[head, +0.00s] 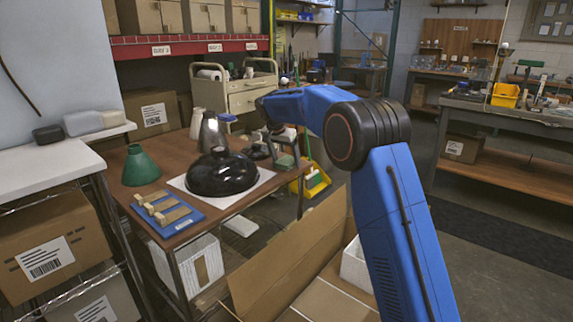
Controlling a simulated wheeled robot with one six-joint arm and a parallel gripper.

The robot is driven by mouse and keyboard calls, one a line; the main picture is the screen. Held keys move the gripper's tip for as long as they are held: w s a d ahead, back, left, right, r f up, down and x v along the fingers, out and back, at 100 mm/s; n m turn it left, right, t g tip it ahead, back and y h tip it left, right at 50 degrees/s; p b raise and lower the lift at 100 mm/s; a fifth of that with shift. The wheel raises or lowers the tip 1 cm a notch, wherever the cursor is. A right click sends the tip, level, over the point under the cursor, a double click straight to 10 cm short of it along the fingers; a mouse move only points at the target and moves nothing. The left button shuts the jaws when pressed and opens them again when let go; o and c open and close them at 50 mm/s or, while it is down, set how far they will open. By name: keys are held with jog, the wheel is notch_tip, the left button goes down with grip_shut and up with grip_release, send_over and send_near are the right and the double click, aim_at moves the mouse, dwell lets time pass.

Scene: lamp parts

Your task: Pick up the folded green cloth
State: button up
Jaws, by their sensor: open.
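A small dull-green patch, which looks like the folded green cloth (285,162), lies at the right edge of the brown worktable (118,192). My blue arm reaches from the right over the table's far right side. My gripper (281,143) hangs at its end, pointing down, small and partly hidden behind the arm. It is open and appears above or just behind the green patch. I cannot tell the exact gap, and I see nothing held.
A glossy black lampshade (221,173) sits on a white sheet, with a metallic cone (211,132) behind it. A green cone (140,166) and a blue board with wooden pieces (167,214) stand left. An open cardboard box (285,265) is in front.

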aim_at(285, 161)
jog(key=c, duration=1.2)
jog(key=shift+o, duration=0.2)
jog(key=shift+r, duration=0.1)
notch_tip(285, 161, up, 10)
